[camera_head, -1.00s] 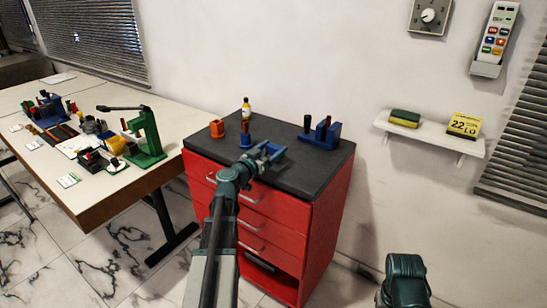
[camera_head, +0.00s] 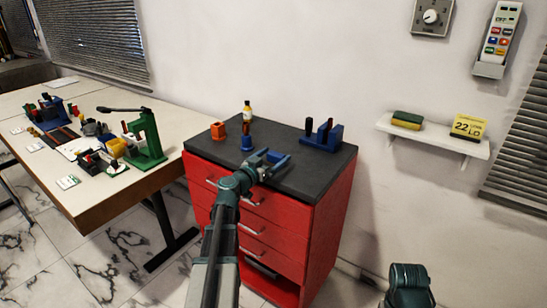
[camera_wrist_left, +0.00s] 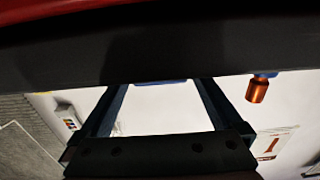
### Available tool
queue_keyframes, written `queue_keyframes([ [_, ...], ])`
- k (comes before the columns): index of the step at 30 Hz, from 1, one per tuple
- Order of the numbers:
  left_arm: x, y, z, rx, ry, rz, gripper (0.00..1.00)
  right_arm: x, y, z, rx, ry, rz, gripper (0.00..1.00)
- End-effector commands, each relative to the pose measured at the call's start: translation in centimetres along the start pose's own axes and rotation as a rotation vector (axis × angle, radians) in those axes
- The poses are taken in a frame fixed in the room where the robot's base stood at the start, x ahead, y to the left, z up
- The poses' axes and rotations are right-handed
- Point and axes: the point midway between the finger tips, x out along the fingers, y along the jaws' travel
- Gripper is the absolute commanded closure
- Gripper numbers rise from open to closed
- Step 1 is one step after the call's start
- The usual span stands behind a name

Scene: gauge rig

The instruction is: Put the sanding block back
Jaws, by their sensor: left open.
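A green and yellow block (camera_head: 407,120) lies on the white wall shelf (camera_head: 440,138); it may be the sanding block, but I cannot tell for sure. My left gripper (camera_head: 277,162) is open over the front part of the cabinet's dark top, well left of the shelf. In the left wrist view its two fingers (camera_wrist_left: 157,105) stand apart with nothing seen between them. Only a dark green part of my right arm shows at the bottom right of the head view; its gripper is out of view.
On the red cabinet (camera_head: 324,213) stand an orange holder (camera_head: 218,131), a blue stand (camera_head: 247,142), a small bottle (camera_head: 247,111) and a blue rack (camera_head: 325,136). A yellow box (camera_head: 467,127) shares the shelf. A table (camera_head: 100,192) with a green press (camera_head: 149,140) is left.

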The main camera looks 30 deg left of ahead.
Motion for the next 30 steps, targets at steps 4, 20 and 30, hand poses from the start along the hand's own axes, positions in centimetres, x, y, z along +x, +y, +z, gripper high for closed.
queue_keyframes([
  [4,-1.7,0.1,-0.2,0.0,0.0,-0.001,0.0,-0.2,0.0,0.0,0.0,0.0,0.0,0.5],
  [20,-11.1,0.1,-0.2,0.0,0.0,-0.002,0.0,-0.2,0.0,0.0,0.0,0.0,0.0,0.5],
  [30,-12.0,0.0,-0.2,0.0,0.0,0.001,0.0,-0.2,0.0,0.0,0.0,0.0,0.0,0.5],
])
